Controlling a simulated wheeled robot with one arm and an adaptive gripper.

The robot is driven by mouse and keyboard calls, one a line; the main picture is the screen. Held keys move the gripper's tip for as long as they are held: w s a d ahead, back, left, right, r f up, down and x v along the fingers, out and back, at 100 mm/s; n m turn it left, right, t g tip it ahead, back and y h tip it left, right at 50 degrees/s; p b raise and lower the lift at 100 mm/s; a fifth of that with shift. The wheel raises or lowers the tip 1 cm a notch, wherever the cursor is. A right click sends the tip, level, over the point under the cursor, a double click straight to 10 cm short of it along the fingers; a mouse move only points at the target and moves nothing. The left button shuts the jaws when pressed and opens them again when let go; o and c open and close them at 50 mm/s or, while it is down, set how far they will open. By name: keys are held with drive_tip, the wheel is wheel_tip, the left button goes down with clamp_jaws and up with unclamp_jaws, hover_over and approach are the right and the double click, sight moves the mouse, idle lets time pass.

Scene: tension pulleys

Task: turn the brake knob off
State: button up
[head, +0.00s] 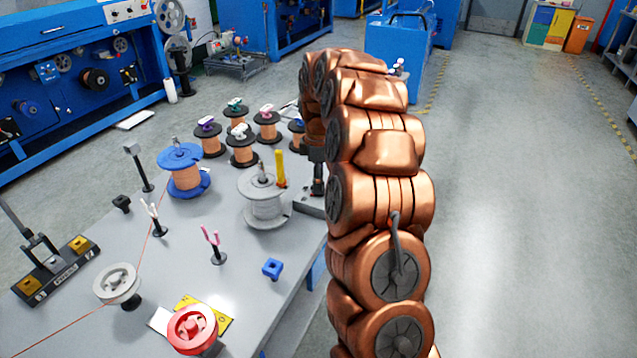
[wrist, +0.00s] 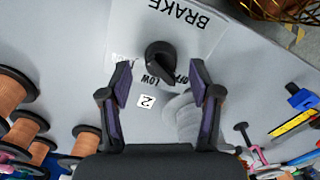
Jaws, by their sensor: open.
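The black brake knob (wrist: 160,58) shows in the wrist view on a pale panel (wrist: 95,30) marked BRAKE, with the letters upside down. Its pointed end faces down and right, between the LOW and OFF marks; the exact setting is hard to read. My gripper (wrist: 159,76) is open, its two dark fingers on either side of the knob's lower end with gaps to it. I cannot tell how far above the panel the fingertips are. In the head view, my gripper (head: 317,178) is partly hidden behind my copper arm, and the knob is not visible.
A grey spool (head: 263,210) with a yellow upright piece stands left of my gripper. A blue spool (head: 183,173) and several copper-wire spools (head: 241,155) stand farther off. Floor at right is clear.

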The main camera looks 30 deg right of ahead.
wheel_tip(320, 180, up, 10)
idle(0.5)
drive_tip(key=shift+r, duration=0.1)
idle(0.4)
drive_tip(key=s+a+r+m+p, duration=0.2)
drive_tip(key=s+a+r+p, duration=0.15)
drive_tip(key=s+a, duration=0.5)
drive_tip(key=s+a+r+m+p, duration=0.2)
drive_tip(key=s+a+r, duration=0.2)
drive_tip(key=s+a, duration=0.45)
drive_tip(key=s+a+f+m+g+p, duration=0.1)
drive_tip(key=s+a+m+p, duration=0.1)
drive_tip(key=s, duration=0.8)
drive_tip(key=s+a+f+m+p, duration=0.1)
drive_tip(key=s+a+m, duration=0.3)
drive_tip(key=s, duration=0.7)
drive_tip(key=shift+a+f+m+g+p, duration=0.25)
drive_tip(key=shift+a+m+g+p, duration=0.15)
drive_tip(key=shift+p, duration=0.5)
